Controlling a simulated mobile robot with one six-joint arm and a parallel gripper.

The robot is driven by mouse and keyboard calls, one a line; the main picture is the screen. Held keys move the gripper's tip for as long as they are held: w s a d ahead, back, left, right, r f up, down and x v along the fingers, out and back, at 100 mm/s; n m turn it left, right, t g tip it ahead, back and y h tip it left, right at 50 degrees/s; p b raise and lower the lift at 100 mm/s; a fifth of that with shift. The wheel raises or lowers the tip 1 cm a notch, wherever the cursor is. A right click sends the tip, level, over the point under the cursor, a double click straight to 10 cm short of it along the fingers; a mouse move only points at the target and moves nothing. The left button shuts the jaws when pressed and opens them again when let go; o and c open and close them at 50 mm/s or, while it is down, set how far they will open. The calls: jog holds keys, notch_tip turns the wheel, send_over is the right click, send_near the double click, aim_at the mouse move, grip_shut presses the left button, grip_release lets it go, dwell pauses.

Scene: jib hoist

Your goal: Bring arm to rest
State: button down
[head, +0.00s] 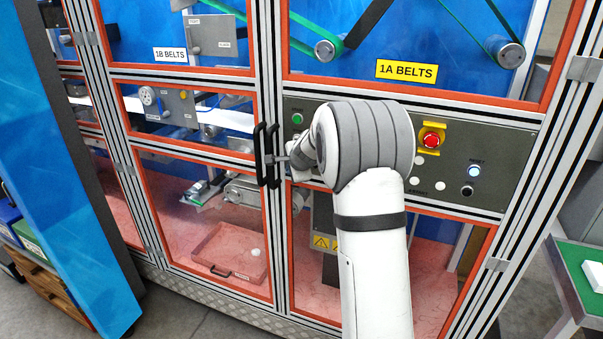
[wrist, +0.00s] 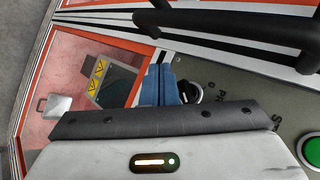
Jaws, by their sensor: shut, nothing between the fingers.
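My white arm reaches up across the middle of the head view and bends towards the machine's grey control panel (head: 508,165). My gripper (wrist: 160,75) shows in the wrist view as two blue fingers close together, with nothing held. A black rotary knob (wrist: 189,91) on the panel lies just right of the fingers; I cannot tell if they touch. In the head view my gripper is mostly hidden by my wrist, close to two black door handles (head: 266,155).
A handle bar (wrist: 235,25) crosses the top of the wrist view, near the fingers. A green button (head: 298,118), a red emergency stop (head: 431,140) and a lit reset button (head: 474,171) sit on the panel. A green-topped table (head: 570,262) stands at right.

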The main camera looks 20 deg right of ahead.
jog(key=s+a+r+n+g+y, duration=0.1)
jog(key=s+a+r+n, duration=0.3)
jog(key=s, duration=0.6)
jog(key=s+a+r+n+g, duration=0.2)
jog(key=s+a+n, duration=0.3)
jog(key=s, duration=0.5)
jog(key=s+f+n+g, duration=0.1)
jog(key=s+n, duration=0.3)
jog(key=s, duration=0.8)
jog(key=s+a+f+n+g+h+b, duration=0.1)
jog(key=s+f+n+g, duration=0.1)
jog(key=s, duration=1.1)
jog(key=f+n, duration=0.1)
jog(key=n, duration=0.1)
jog(key=shift+a+n, duration=0.15)
jog(key=shift+n, duration=0.15)
